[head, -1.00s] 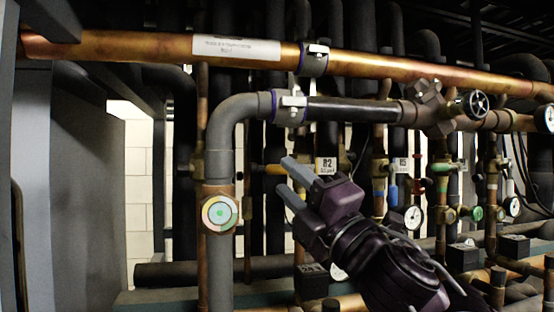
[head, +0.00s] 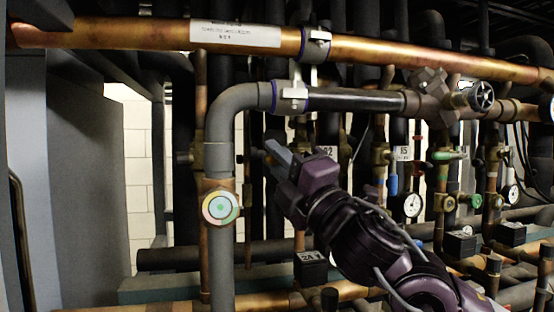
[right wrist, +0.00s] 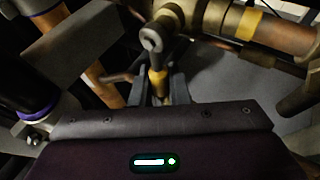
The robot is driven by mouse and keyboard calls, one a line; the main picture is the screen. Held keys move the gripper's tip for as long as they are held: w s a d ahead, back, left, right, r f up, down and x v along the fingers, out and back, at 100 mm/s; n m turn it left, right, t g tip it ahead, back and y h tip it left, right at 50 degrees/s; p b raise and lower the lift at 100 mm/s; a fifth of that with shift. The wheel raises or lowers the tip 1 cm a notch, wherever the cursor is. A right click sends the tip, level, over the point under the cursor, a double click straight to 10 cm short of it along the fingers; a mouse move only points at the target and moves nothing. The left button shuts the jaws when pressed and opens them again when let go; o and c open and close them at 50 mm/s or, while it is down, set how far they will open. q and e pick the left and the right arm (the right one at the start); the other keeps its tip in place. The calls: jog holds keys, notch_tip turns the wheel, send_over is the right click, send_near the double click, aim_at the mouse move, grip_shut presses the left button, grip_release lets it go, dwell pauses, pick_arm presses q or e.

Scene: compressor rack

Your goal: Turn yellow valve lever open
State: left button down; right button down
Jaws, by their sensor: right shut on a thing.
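The yellow valve lever (right wrist: 158,83) shows in the right wrist view, hanging from a round metal valve stem (right wrist: 155,38). My right gripper (right wrist: 161,92) is shut on the lever, with a grey finger on each side of it. In the head view my right gripper (head: 276,156) reaches up and left among the pipes, just right of the grey vertical pipe. There the lever is mostly hidden behind the fingers. My left gripper is in neither view.
A grey elbow pipe (head: 221,125) with a round dial (head: 220,207) stands just left of my right gripper. A copper pipe (head: 150,34) crosses above. Valves and gauges (head: 412,205) crowd the right side. Dark pipes stand close behind.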

jog(key=shift+f, duration=0.15)
jog(key=shift+f+n+g+y, duration=0.25)
jog(key=shift+n+g, duration=0.35)
jog(key=shift+n, duration=0.3)
jog(key=n+g, duration=0.1)
jog(key=n+b, duration=0.1)
jog(key=shift+d+f+n+g+y, duration=0.15)
jog(key=shift+f+n+g+y, duration=0.2)
jog(key=shift+f+n+g, duration=0.05)
jog(key=shift+w+d+f+n+g, duration=0.1)
jog(key=shift+f+n+g, duration=0.15)
jog(key=shift+n+g, duration=0.35)
jog(key=shift+s+d+f+n+g, duration=0.1)
jog(key=shift+f+n+g, duration=0.25)
jog(key=shift+n, duration=0.45)
jog(key=shift+w+d+f+n+g, duration=0.1)
jog(key=shift+f+n+g, duration=0.1)
jog(key=shift+n+g, duration=0.45)
jog(key=c, duration=1.4)
grip_release()
jog(key=shift+d, duration=0.1)
